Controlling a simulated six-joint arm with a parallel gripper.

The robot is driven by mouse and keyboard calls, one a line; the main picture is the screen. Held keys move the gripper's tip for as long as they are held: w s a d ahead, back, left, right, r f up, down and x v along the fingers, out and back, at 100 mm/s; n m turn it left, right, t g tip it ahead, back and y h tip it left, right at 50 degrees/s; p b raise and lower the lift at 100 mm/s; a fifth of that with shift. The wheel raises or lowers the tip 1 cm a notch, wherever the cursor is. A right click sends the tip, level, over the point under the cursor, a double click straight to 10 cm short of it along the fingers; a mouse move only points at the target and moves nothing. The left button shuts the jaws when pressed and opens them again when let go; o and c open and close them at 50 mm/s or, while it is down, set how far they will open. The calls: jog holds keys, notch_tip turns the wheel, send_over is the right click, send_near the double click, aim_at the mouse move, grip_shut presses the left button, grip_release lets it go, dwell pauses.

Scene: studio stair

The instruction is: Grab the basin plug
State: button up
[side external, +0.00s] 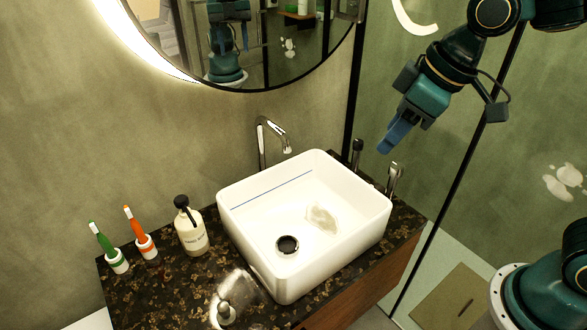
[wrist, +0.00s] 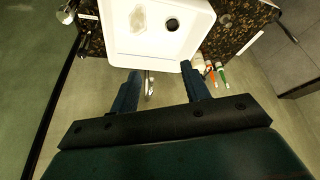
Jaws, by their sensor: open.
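A small chrome piece with a raised knob, which looks like the basin plug (side external: 225,313), sits on the dark speckled counter at the bottom of the side view, left of the basin's near corner. The white basin (side external: 352,237) has an open round drain (side external: 287,245). The basin rim (wrist: 208,30) and the drain (wrist: 172,25) also show in the wrist view. My gripper (side external: 393,138) is open and empty, high above and right of the basin, far from the plug. Its blue fingers (wrist: 160,87) stand apart in the wrist view.
A chrome tap (side external: 262,145) rises behind the basin. A round mirror (side external: 285,50) hangs behind.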

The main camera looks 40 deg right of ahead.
jog(key=w+a+f+n, duration=0.3)
jog(key=w+a+f, duration=0.15)
jog(key=a, duration=0.35)
jog(key=n+g+y, duration=0.1)
jog(key=n+g, duration=0.2)
jog(key=n, duration=0.2)
send_over(224, 306)
jog(key=s+d, duration=0.1)
jog(key=d, duration=0.2)
notch_tip(224, 306, down, 17)
jog(key=shift+s, duration=0.2)
jog(key=shift+x, duration=4.2)
jog(key=shift+a, duration=0.15)
jog(key=shift+x, duration=2.55)
